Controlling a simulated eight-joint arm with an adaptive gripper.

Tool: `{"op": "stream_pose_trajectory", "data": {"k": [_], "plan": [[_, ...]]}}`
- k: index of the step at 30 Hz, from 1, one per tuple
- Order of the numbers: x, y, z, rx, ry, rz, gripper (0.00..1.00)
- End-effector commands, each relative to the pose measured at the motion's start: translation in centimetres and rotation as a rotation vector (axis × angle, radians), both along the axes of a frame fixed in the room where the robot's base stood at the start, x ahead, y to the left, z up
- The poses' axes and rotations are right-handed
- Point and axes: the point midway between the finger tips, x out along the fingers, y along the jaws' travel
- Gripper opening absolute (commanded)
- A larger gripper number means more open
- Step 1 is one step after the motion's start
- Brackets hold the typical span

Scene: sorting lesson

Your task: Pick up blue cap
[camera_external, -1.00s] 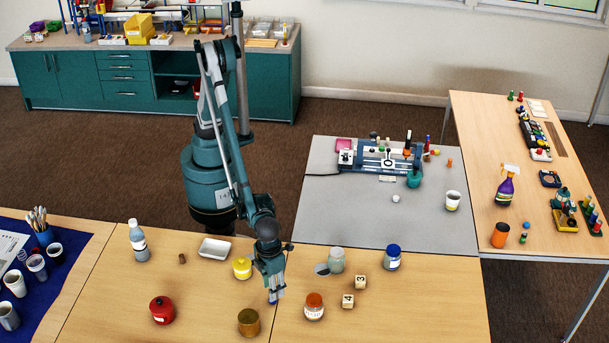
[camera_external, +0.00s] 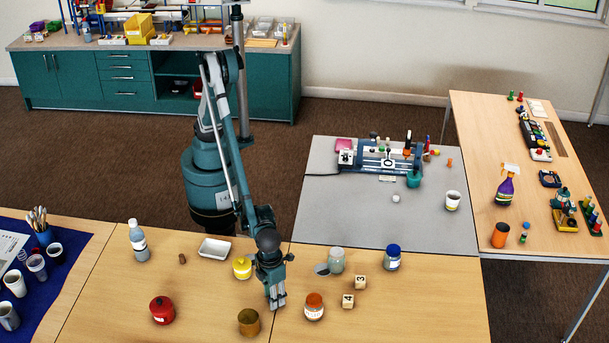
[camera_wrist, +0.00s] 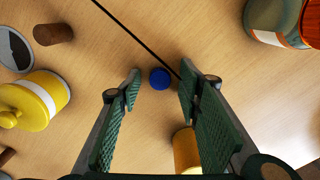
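A small round blue cap (camera_wrist: 160,78) lies on the wooden table in the wrist view. It shows between the tips of my gripper's two green ridged fingers, with clear space on both sides. My gripper (camera_external: 277,304) points down at the table near its middle seam in the external view. In the wrist view my gripper (camera_wrist: 161,88) is open and empty. I cannot make out the cap in the external view, where the gripper seems to hide it.
An orange-lidded jar (camera_external: 314,307) stands close right of my gripper, and a brass-coloured tin (camera_external: 249,322) close left. A yellow pot (camera_external: 242,268) is behind to the left. A blue-lidded jar (camera_external: 393,257) and wooden number blocks (camera_external: 360,282) stand farther right.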

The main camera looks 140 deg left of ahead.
Motion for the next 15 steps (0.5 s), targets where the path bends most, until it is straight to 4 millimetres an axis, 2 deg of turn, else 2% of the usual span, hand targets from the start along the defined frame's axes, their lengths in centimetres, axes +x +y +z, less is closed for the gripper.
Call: {"op": "stream_pose_trajectory", "data": {"k": [6,12,15], "plan": [[0.00,0.00,0.01,0.000,0.000,0.000,0.35],[0.00,0.00,0.01,0.000,0.000,0.000,0.14],[0.00,0.00,0.01,0.000,0.000,0.000,0.14]]}}
